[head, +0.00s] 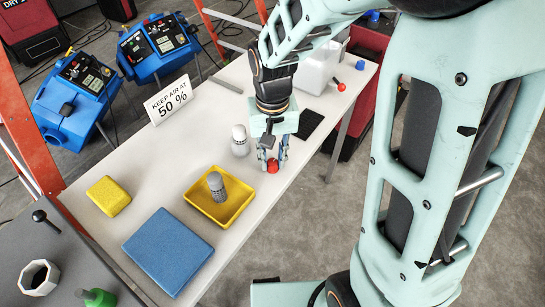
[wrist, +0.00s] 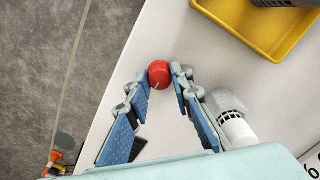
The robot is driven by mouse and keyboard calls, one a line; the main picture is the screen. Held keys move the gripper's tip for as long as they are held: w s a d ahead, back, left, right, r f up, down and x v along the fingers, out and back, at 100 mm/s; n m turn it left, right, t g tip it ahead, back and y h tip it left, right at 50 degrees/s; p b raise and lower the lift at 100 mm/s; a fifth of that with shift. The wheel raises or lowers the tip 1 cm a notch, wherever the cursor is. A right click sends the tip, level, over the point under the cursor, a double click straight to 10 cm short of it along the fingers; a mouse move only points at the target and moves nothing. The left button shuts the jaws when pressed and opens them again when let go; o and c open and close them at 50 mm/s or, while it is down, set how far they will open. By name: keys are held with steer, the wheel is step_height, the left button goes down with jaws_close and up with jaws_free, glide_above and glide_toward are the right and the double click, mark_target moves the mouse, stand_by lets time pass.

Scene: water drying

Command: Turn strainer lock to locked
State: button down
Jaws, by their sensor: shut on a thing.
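A round red knob (head: 272,165), which I take to be the strainer lock, sits near the front edge of the white table. My gripper (head: 272,157) points down over it, with one fingertip on each side. In the wrist view the fingertips (wrist: 159,76) close on the red knob (wrist: 159,71), which carries a small pale mark. What lies under the knob is hidden. A white cylinder with a grey top (head: 240,141) stands just left of my gripper; in the wrist view it shows close beside a finger (wrist: 236,122). I cannot read any locked or unlocked marking.
A yellow tray (head: 236,214) holding a grey cylinder (head: 216,185) lies nearby on the white table (head: 140,215). A blue block (head: 168,250), a yellow sponge (head: 108,196) and a sign (head: 168,99) reading "KEEP AIR AT 50 %" are further left. A white container (head: 315,72) stands behind.

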mark_target(273, 161)
steer(key=c, duration=1.7)
jaws_free()
steer(key=shift+r, duration=0.1)
step_height(273, 161, up, 12)
steer(key=shift+f, duration=0.1)
steer(key=shift+w, duration=0.1)
